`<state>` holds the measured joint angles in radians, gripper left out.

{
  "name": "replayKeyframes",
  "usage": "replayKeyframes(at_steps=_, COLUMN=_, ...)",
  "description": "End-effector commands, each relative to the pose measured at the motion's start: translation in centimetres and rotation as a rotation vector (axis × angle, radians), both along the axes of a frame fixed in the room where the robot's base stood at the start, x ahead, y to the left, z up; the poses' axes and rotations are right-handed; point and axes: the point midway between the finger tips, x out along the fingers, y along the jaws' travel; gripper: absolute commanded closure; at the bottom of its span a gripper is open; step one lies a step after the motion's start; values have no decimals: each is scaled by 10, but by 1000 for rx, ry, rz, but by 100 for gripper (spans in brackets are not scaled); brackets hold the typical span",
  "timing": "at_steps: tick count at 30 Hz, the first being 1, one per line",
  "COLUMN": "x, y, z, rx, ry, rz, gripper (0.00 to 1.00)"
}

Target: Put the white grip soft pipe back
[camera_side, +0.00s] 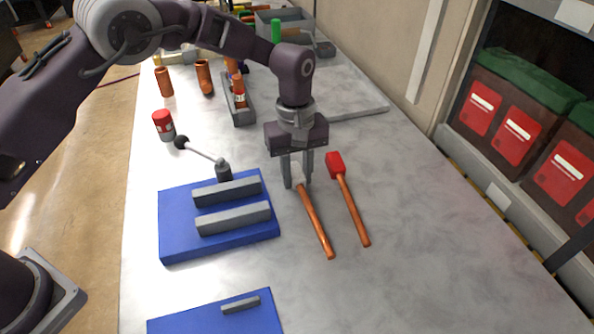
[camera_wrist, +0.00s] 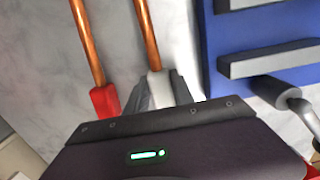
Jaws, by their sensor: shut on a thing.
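The white grip soft pipe (camera_side: 315,222) is a copper-coloured pipe with a white grip at its far end. It lies along the grey table to the right of the blue block. My gripper (camera_side: 298,184) points down and is shut on the white grip, at table level. In the wrist view the white grip (camera_wrist: 159,88) sits between the fingers of my gripper (camera_wrist: 162,92), and the copper pipe (camera_wrist: 147,35) runs away from it. The fingers hide part of the grip.
A similar pipe with a red grip (camera_side: 336,165) lies close on the right. A blue block (camera_side: 180,215) with grey bars and a black-knobbed lever (camera_side: 205,153) stands on the left. A second blue block (camera_side: 215,318) is at the front. The table's right front is clear.

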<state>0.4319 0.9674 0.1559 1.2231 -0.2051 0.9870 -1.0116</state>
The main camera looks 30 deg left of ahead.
Motion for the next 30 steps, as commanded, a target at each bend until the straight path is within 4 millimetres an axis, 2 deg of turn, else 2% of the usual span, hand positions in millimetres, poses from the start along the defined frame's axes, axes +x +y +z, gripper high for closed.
replayKeyframes(at_steps=4, x=0, y=0, z=-3, rx=0, ry=0, rz=0, gripper=100)
replayKeyframes(at_steps=5, x=0, y=0, z=-3, rx=-1, ry=-1, rz=0, gripper=69)
replayKeyframes(at_steps=7, x=0, y=0, z=-3, rx=-1, ry=-1, rz=0, gripper=56)
replayKeyframes(at_steps=9, x=0, y=0, z=-3, rx=-1, ry=-1, rz=0, gripper=46)
replayKeyframes(at_steps=18, x=0, y=0, z=0, rx=-1, ry=-1, rz=0, gripper=46)
replayKeyframes(at_steps=27, x=3, y=2, z=57, rx=-1, ry=-4, rz=0, gripper=46)
replayKeyframes(at_steps=30, x=3, y=2, z=66, rx=-1, ry=-2, rz=0, gripper=46)
